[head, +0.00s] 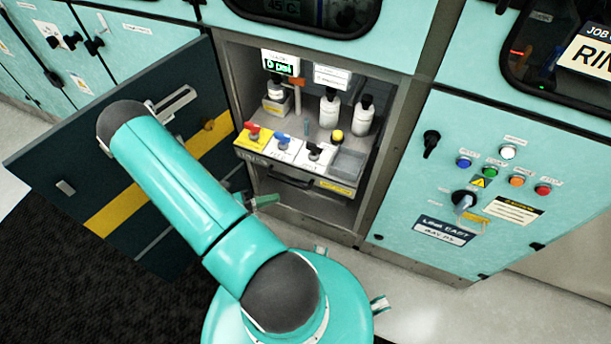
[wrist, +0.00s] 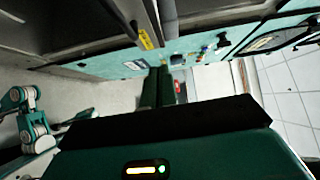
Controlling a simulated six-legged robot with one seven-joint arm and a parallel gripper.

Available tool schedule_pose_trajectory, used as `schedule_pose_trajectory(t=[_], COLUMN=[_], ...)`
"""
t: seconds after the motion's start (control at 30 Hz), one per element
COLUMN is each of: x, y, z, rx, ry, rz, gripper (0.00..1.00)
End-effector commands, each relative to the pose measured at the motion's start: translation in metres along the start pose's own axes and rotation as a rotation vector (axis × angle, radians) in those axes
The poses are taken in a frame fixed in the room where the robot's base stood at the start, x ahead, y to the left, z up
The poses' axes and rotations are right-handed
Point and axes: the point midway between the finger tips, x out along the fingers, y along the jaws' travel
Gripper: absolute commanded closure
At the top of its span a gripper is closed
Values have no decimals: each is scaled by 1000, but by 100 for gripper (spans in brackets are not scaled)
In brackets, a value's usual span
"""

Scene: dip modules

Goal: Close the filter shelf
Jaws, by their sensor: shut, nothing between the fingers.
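The filter shelf (head: 258,157) sits in an open cabinet bay. It carries red, blue and black valve handles, white bottles and a grey bin. Its front has a dark handle and a yellow label (head: 337,187); how far it stands out is hard to tell. In the wrist view, the yellow label (wrist: 146,40) is just beyond my fingers. My gripper (head: 264,200) is low in front of the bay, below the left part of the shelf front, mostly hidden by my arm. In the wrist view, my gripper's dark green fingers (wrist: 157,84) are together and empty. Contact with the shelf is not visible.
A dark door with a yellow stripe (head: 110,212) stands open on the left, partly behind my arm. A teal panel with buttons and a rotary switch (head: 465,199) is on the right. Pale floor (head: 440,310) is clear at lower right.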

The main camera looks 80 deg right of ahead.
Motion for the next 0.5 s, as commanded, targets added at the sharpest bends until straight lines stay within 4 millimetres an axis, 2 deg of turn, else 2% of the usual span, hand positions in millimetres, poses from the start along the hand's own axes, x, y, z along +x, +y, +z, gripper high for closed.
schedule_pose_trajectory(t=[0.1, 0.23, 0.5], x=[-1, 9, 59], y=[0, -1, -2], z=[3, 3, 3], rx=[12, 12, 10], ry=[-39, -37, -32], rz=[-24, -24, -23], gripper=[100, 100, 100])
